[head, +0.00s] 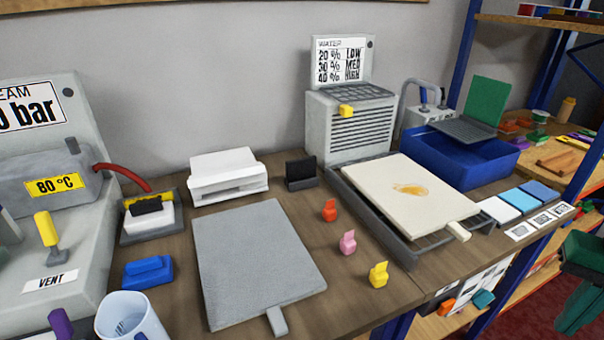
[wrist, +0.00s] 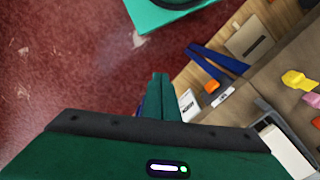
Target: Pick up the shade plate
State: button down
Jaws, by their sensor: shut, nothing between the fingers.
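Several small square plates lie in a row near the front right edge of the bench in the head view: a white one (head: 499,210), a light blue one (head: 519,200) and a darker blue one (head: 540,190). I cannot tell for certain which is the shade plate. Small printed cards (head: 543,219) lie in front of them. My green gripper (head: 567,325) hangs at the lower right of the head view, off the bench edge and apart from the plates. In the wrist view my gripper (wrist: 160,75) has its fingers together and empty, above the red floor.
A dark tray (head: 408,247) with a cream board (head: 405,180) stands left of the plates. A blue bin (head: 470,172) is behind them. Orange and teal clips (head: 484,299) sit below the bench edge. A shelf with blue posts (head: 462,50) stands at the right.

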aim_at(296, 169)
jog(key=z, duration=1.45)
jog(key=k, duration=1.25)
jog(key=u, duration=0.75)
jog(key=i, duration=1.05)
jog(key=z, duration=0.05)
